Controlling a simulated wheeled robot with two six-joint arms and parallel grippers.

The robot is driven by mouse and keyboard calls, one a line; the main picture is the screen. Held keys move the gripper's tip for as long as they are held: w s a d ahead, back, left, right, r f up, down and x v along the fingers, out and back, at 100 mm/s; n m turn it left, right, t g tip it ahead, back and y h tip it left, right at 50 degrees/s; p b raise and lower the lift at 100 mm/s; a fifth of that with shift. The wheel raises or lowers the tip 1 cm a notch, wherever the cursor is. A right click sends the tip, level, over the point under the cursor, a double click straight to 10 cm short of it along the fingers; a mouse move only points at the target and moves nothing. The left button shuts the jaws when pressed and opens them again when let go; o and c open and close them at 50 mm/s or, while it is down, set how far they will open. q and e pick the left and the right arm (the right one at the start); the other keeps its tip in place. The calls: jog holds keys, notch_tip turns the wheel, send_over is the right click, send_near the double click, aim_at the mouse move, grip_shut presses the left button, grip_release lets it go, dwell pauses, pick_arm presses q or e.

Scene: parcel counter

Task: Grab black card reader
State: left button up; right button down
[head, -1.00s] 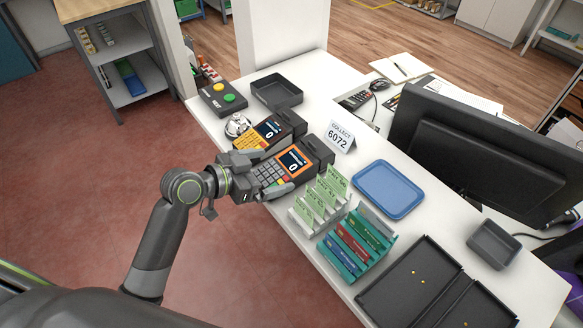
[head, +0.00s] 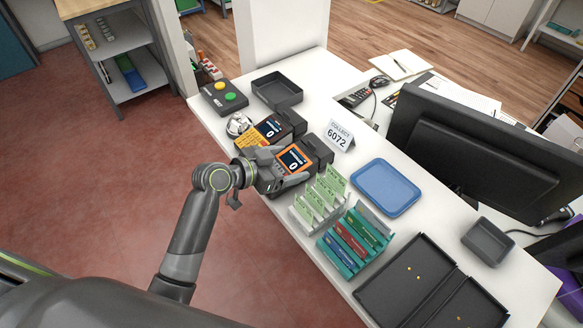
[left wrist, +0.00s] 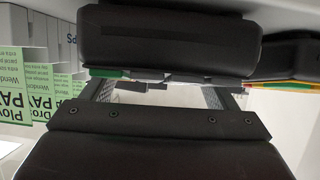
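A black card reader (head: 293,159) with an orange-edged screen stands on the white counter. A second dark reader (head: 262,131) with a yellow keypad stands just behind it to the left. My left gripper (head: 279,170) is at the front of the orange-edged reader, its fingers spread about the keypad and hiding most of it. In the left wrist view the dark reader body (left wrist: 165,42) fills the top. The fingers (left wrist: 158,90) look wide apart, with a gap between them; their tips are hidden at the reader. I cannot tell whether they touch it. My right gripper is out of view.
Green card racks (head: 320,198) stand close on the right, with a teal rack (head: 352,242) beyond. A silver bell (head: 238,124) and a button box (head: 223,97) are at the left. A collect sign (head: 339,135) stands behind. A blue tray (head: 386,188) lies farther right.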

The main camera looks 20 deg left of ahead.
pick_arm(q)
jog(key=c, duration=0.7)
jog(key=shift+c, duration=0.4)
jog(key=shift+r, duration=0.1)
